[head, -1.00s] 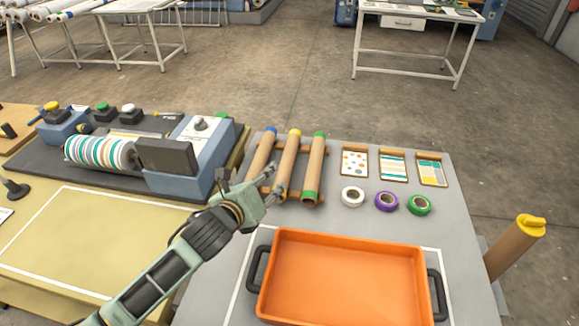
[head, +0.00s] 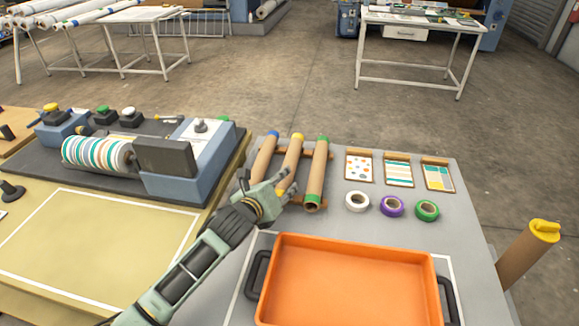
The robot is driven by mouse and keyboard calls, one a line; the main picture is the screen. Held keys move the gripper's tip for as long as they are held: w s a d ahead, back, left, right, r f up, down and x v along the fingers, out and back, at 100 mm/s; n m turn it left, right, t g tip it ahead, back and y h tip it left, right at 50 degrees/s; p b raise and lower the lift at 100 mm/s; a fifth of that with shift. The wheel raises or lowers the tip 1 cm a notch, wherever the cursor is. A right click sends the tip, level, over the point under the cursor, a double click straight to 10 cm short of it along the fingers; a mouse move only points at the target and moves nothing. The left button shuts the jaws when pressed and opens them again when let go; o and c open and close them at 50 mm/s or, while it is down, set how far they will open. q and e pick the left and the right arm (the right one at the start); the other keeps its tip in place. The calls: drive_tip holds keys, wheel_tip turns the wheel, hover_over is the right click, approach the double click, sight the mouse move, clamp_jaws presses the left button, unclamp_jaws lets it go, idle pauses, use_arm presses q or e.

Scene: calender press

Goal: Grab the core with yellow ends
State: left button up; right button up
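The core with yellow ends (head: 292,156) is a brown tube, the middle of three lying side by side on a wooden rack. Its far yellow end shows clearly, while its near end is partly covered by my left gripper. My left gripper (head: 267,178) is over the near part of the rack, fingers apart, at the near ends of the yellow and blue cores. I cannot tell whether it touches either core. The core with blue ends (head: 264,157) lies to the left, and the core with green ends (head: 316,172) to the right. My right gripper is out of view.
An orange tray (head: 350,248) with dark handles stands in front of the rack. White (head: 357,202), purple (head: 391,206) and green (head: 427,211) tape rolls lie to the right, below three pattern cards. The press (head: 178,168) with its striped roller stands to the left.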

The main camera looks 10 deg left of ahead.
use_arm(q)
drive_tip(key=x, duration=0.4)
drive_tip(key=shift+w+f, duration=0.15)
drive_tip(key=shift+w, duration=0.1)
drive_tip(key=shift+c, duration=0.4)
drive_tip(key=c, duration=0.8)
drive_tip(key=shift+c, duration=0.2)
